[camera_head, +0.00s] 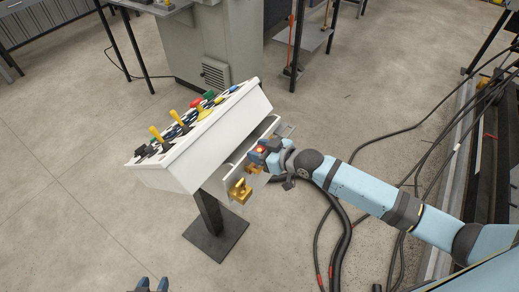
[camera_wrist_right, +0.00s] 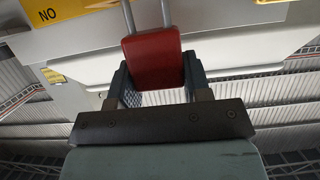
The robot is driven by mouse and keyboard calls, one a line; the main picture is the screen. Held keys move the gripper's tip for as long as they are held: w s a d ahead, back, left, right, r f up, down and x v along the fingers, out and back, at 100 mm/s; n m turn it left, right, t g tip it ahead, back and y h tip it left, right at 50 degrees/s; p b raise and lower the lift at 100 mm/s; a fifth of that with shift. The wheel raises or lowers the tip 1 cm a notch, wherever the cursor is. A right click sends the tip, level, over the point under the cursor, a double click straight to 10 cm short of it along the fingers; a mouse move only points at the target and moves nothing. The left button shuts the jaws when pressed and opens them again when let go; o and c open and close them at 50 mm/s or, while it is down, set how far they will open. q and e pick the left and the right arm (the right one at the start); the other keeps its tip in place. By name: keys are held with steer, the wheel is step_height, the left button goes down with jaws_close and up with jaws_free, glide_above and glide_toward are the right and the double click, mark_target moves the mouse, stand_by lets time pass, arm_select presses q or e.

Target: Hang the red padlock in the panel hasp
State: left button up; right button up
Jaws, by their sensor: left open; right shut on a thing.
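The red padlock (camera_wrist_right: 153,58) is held between the two fingers of my right gripper (camera_wrist_right: 157,80) in the right wrist view. Its silver shackle (camera_wrist_right: 147,14) points up and runs out of the top of the picture. In the head view my right gripper (camera_head: 261,152) is at the front side of the white control panel (camera_head: 205,140), with a small red patch of the padlock showing. A gold-coloured fitting (camera_head: 239,190) is on the panel's lower front. I cannot tell the hasp or whether the shackle touches it. My left gripper (camera_head: 152,285) is open and empty at the bottom edge.
The panel stands on a dark post with a square base plate (camera_head: 216,236). It carries yellow levers (camera_head: 157,134) and coloured buttons on top. Black cables (camera_head: 345,225) lie on the floor to the right. A grey cabinet (camera_head: 208,45) stands behind. The floor at left is clear.

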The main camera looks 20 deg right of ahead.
steer(key=shift+f+b, duration=0.6)
steer(key=shift+f, duration=0.5)
steer(key=o, duration=1.1)
steer(key=shift+r, duration=0.1)
steer(key=shift+c, duration=0.2)
steer(key=v, duration=1.3)
steer(key=shift+s+d+b, duration=0.2)
steer(key=shift+s+b, duration=0.15)
steer(key=shift+b, duration=0.05)
steer(key=shift+r, duration=0.1)
steer(key=s+a+f+m+h+p, duration=0.2)
steer(key=s+f+p, duration=0.1)
steer(key=s+f, duration=0.2)
steer(key=s+a+f+m+h+p, duration=0.2)
steer(key=s+f, duration=0.3)
steer(key=s, duration=0.4)
steer(key=shift+s+a+m+h+p, duration=0.3)
steer(key=shift+a+h+p, duration=0.1)
steer(key=shift+h+p, duration=0.25)
